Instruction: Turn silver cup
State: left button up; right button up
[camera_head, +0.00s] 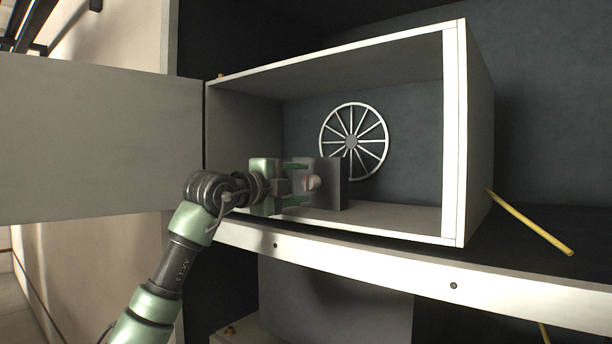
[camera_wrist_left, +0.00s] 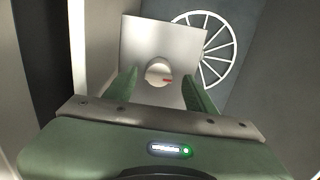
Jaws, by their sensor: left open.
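The silver cup is a small round knob-like piece (camera_wrist_left: 158,72) with a red mark, on a pale square plate (camera_wrist_left: 150,45) in the left wrist view. In the head view the cup (camera_head: 313,183) shows beside the grey plate (camera_head: 334,180), inside the open box. My left gripper (camera_head: 300,183) is inside the box, close to the cup. In the left wrist view its green fingers (camera_wrist_left: 158,88) are open, one on each side of the cup, with gaps. My right gripper is not in view.
The open box (camera_head: 454,130) has walls around the arm and a floor just below the gripper. A spoked white wheel (camera_head: 384,150) is on the back wall. An open door (camera_head: 100,145) stands at left. A yellow rod (camera_head: 530,222) is at right.

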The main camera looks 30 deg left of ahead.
aim_at(304, 184)
pick_arm(q)
jog(key=w, duration=0.2)
jog(key=shift+w+d+p, duration=0.15)
jog(key=shift+w+p, duration=0.15)
jog(key=shift+p, duration=0.05)
jog(key=shift+w+f, duration=0.15)
jog(key=shift+w, duration=0.1)
jog(key=shift+s, duration=0.1)
grip_shut()
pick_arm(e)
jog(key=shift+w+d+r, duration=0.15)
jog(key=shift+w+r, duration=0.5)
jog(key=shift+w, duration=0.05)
